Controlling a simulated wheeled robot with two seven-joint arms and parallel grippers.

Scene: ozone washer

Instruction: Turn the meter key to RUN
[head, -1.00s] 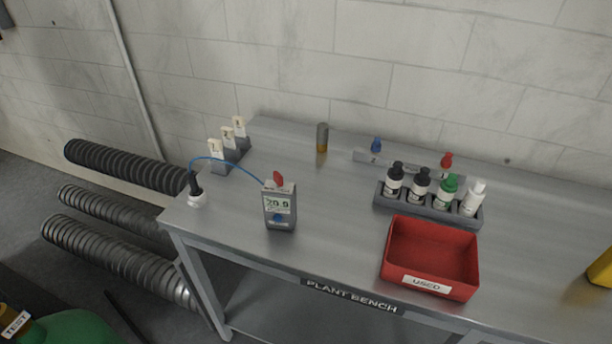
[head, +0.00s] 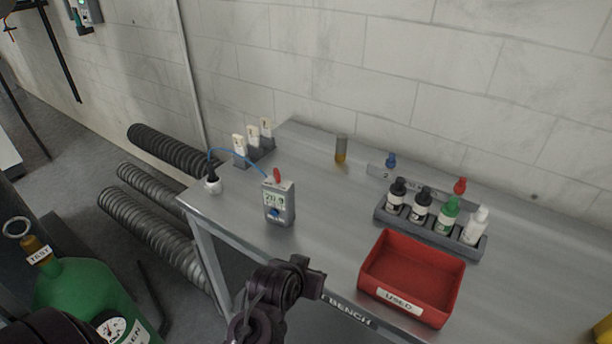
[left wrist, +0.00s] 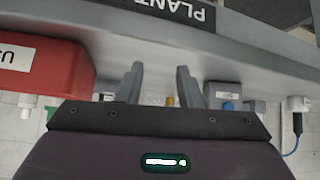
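The grey meter (head: 279,202) stands upright on the bench near its left end, with a lit display and a blue knob (head: 275,212) on its front. A red key-like piece (head: 277,175) sticks up from its top; its setting is too small to read. In the left wrist view the meter (left wrist: 224,93) shows right of the fingers, apart from them. My left gripper (left wrist: 160,84) is open and empty, near the bench's front edge. In the head view, my left arm reaches up from below, between meter and tray. My right gripper is not in view.
A red USED tray (head: 370,278) is near the front edge, with a bottle rack (head: 384,212) behind it. A blue cable (head: 232,151) joins the meter to a probe in a white holder (head: 213,187). A green cylinder (head: 75,285) stands at lower left.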

